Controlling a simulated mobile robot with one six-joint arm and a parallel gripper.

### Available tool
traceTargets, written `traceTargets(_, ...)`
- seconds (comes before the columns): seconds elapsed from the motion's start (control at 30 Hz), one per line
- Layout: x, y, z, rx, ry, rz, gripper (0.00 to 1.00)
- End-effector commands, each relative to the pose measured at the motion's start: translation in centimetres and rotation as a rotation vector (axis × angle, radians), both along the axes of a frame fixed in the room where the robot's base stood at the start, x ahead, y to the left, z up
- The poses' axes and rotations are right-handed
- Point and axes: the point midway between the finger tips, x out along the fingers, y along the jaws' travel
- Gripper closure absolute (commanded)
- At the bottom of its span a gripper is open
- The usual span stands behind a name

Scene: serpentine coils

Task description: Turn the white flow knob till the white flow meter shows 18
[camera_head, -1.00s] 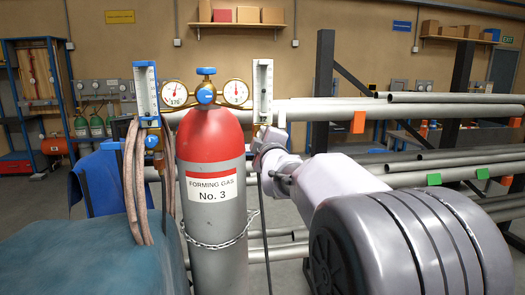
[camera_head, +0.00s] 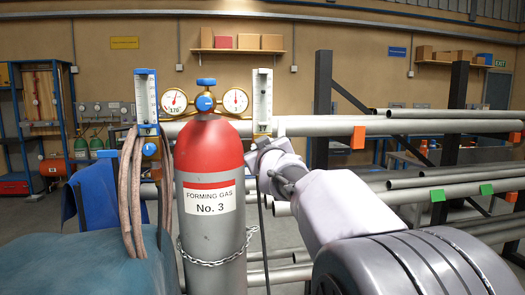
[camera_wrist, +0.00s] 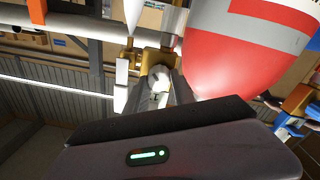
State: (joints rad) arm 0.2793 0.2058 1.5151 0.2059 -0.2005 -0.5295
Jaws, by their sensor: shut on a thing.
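The white flow meter (camera_head: 262,98) is an upright tube with a white frame, on the right of the brass regulator. Its reading is too small to tell. My gripper (camera_head: 267,145) is just below it, at the foot of the meter. In the wrist view my gripper (camera_wrist: 163,98) is shut on the white flow knob (camera_wrist: 160,78), whose pale round end shows between the fingers, in front of a brass block (camera_wrist: 156,60). In the head view the knob is hidden by my gripper.
The red-topped grey cylinder (camera_head: 209,180) stands close left of my gripper. The blue flow meter (camera_head: 146,100) is at the regulator's left, with hoses (camera_head: 131,185) below. Two dial gauges (camera_head: 174,101) sit between the meters. Pipes on racks (camera_head: 400,126) fill the right.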

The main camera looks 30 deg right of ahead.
Motion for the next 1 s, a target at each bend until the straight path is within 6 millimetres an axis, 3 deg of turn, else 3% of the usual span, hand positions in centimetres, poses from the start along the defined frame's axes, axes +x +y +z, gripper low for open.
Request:
traceTargets(0.67,-0.02,-0.03,0.12,0.057,-0.019,-0.001,1.00)
traceTargets(0.7,-0.02,-0.03,0.12,0.057,-0.019,-0.001,0.69)
traceTargets(0.8,-0.01,-0.03,0.10,0.056,-0.019,-0.001,0.49)
traceTargets(1.0,-0.01,-0.03,0.06,0.056,-0.017,0.000,0.49)
